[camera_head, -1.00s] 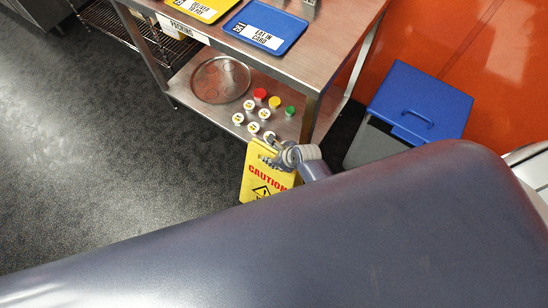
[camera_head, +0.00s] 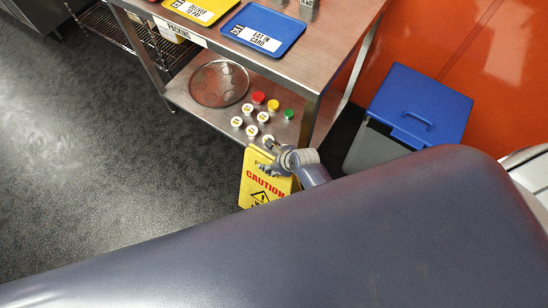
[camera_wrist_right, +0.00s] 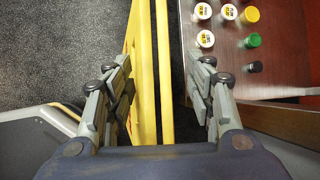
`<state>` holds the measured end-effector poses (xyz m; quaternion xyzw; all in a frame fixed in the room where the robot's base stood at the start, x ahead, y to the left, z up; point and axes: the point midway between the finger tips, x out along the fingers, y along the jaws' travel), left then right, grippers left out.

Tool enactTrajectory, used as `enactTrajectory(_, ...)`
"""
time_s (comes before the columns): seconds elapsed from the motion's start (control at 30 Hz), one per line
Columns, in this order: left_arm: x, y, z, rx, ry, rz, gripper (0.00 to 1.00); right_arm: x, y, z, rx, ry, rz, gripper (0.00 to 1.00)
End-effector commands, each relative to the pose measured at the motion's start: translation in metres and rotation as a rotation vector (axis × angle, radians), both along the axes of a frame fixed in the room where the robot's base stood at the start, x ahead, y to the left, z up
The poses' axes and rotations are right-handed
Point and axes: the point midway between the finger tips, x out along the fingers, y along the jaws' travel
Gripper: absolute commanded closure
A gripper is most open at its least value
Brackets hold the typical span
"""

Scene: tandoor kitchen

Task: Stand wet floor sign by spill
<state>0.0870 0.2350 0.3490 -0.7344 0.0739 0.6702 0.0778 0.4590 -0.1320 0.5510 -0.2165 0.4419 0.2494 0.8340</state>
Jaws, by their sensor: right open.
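The yellow wet floor sign (camera_head: 257,187) stands on the dark floor beside the steel table's front leg, with red "CAUTION" lettering; my arm hides its lower part. My right gripper (camera_head: 272,163) is at the sign's top edge. In the right wrist view the gripper (camera_wrist_right: 163,66) is open, with the sign's two yellow panels (camera_wrist_right: 146,80) between its fingers. A gap shows between the right finger and the panels; contact on the left is unclear. My left gripper is out of view. I cannot make out a spill.
The steel table (camera_head: 330,45) carries a yellow tray (camera_head: 207,8) and a blue tray (camera_head: 240,43). Its lower shelf (camera_head: 187,97) holds a round tray (camera_head: 219,84) and several small jars. A blue-lidded bin (camera_head: 432,95) stands right. Floor (camera_head: 90,150) at left is clear.

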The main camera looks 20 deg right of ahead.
Motion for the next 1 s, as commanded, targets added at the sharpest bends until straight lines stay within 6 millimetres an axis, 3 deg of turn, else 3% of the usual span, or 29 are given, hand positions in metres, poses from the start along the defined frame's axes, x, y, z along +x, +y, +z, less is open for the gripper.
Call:
enactTrajectory(0.17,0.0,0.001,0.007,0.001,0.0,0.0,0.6,-0.008,-0.003,0.015,0.001,-0.001,-0.001,0.5)
enactTrajectory(0.6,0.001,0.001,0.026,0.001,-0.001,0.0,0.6,-0.047,-0.021,0.083,0.0,-0.001,0.0,0.5)
enactTrajectory(0.8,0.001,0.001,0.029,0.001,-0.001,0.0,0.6,-0.056,-0.025,0.099,0.002,0.0,0.0,0.5)
enactTrajectory(1.0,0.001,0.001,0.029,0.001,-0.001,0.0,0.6,-0.059,-0.027,0.102,0.001,0.001,0.001,0.5)
